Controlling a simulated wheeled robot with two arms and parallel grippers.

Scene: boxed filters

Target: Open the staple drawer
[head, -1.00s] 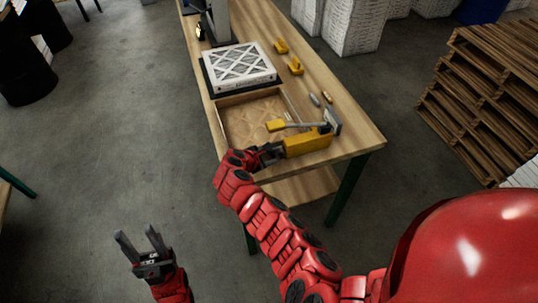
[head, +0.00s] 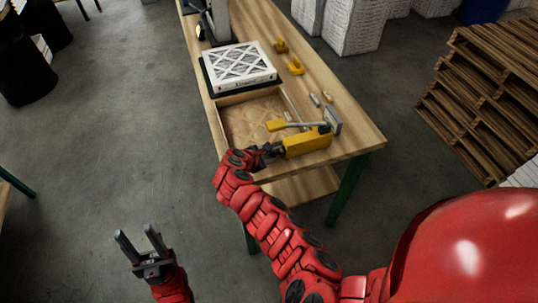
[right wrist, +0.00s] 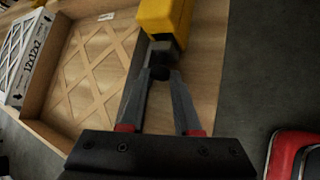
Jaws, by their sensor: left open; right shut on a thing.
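The yellow stapler (head: 308,142) lies near the table's front edge, with a grey lever and a yellow handle over it. Its yellow body (right wrist: 163,17) also shows in the right wrist view. A small grey block (right wrist: 162,48) and a dark end piece, seemingly the staple drawer (right wrist: 160,73), stick out of its near end. My right gripper (head: 268,153) is at this end; in the right wrist view its fingertips (right wrist: 160,80) are closed on the dark piece. The stapler still looks closed. My left gripper (head: 143,243) is open and empty, off the table's left side.
A shallow cardboard box (head: 232,126) with a lattice stands left of the stapler. A white filter (head: 240,66) lies behind it. Yellow holders (head: 295,66) and small grey and tan pieces (head: 314,99) are on the wooden table (head: 355,135). Pallets (head: 485,100) stand at the right.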

